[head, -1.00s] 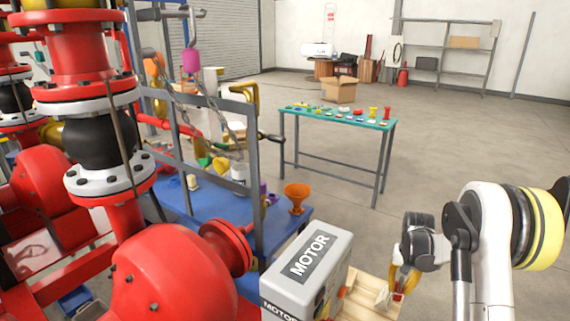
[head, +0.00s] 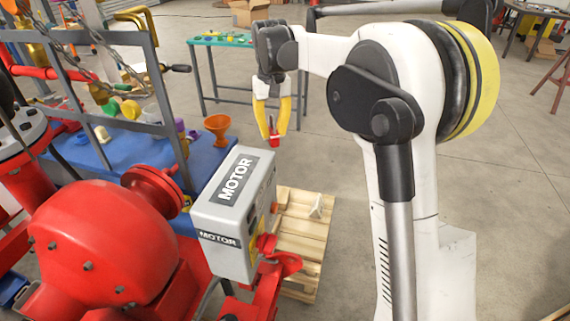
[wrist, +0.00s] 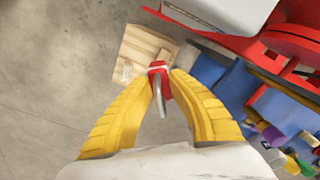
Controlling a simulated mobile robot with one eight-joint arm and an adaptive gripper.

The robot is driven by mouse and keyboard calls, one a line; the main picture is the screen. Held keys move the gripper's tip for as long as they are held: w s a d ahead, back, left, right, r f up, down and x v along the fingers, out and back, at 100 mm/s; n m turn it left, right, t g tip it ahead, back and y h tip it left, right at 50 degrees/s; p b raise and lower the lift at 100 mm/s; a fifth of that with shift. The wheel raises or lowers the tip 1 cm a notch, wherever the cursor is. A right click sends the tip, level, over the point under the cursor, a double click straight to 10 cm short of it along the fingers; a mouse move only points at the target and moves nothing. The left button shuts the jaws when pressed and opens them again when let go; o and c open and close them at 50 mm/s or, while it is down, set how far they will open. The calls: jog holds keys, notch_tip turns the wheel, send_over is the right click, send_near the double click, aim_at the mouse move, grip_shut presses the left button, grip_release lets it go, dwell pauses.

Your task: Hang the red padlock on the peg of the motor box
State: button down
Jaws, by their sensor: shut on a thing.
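The red padlock (head: 274,139) is between the yellow fingertips of my gripper (head: 273,128), which point down. In the wrist view the fingers (wrist: 158,74) are shut on its red body (wrist: 157,67), and its grey shackle (wrist: 160,98) shows toward the palm. The grey motor box (head: 228,208) stands just left of and below the padlock in the head view, with a gap between them. Its edge also shows at the top of the wrist view (wrist: 225,14). A small part sticks out from the box's right side (head: 274,208); I cannot tell for sure that it is the peg.
A wooden pallet (head: 300,246) with a small pale object (head: 316,207) lies right of the motor box. Red pump housing (head: 95,240) fills the left. An orange funnel (head: 217,126) stands on the blue skid (head: 205,160). A green-topped table (head: 222,41) stands behind.

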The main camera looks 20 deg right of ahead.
jog(key=d+f+m, duration=0.2)
jog(key=d+f, duration=0.5)
jog(key=f, duration=0.4)
jog(key=d+f+m, duration=0.1)
jog(key=d+f, duration=0.7)
jog(key=f, duration=0.3)
jog(key=s+d+f+m, duration=0.2)
jog(key=s+d+f, duration=0.3)
jog(key=f, duration=0.5)
jog(key=s+d+f+m, duration=0.1)
jog(key=s+d+f, duration=0.3)
jog(key=s+f, duration=0.4)
jog(key=shift+d+f+m, duration=0.35)
jog(key=shift+f+m, duration=0.05)
jog(key=shift+f, duration=0.5)
jog(key=w+a+f+b, duration=0.1)
jog(key=w+a+f, duration=0.1)
jog(key=w, duration=0.1)
jog(key=w+a+f+b, duration=0.3)
jog(key=w+a+f, duration=0.1)
jog(key=w+f, duration=0.1)
jog(key=shift+w+a, duration=0.1)
jog(key=shift+w, duration=0.25)
jog(key=shift+w+a+f+b, duration=0.15)
jog(key=shift+w+f+b, duration=0.1)
jog(key=shift+f+b, duration=0.35)
jog(key=shift+w+a+f+b, duration=0.15)
jog(key=shift+w+f+b, duration=0.05)
jog(key=shift+f+b, duration=0.35)
jog(key=shift+f, duration=0.65)
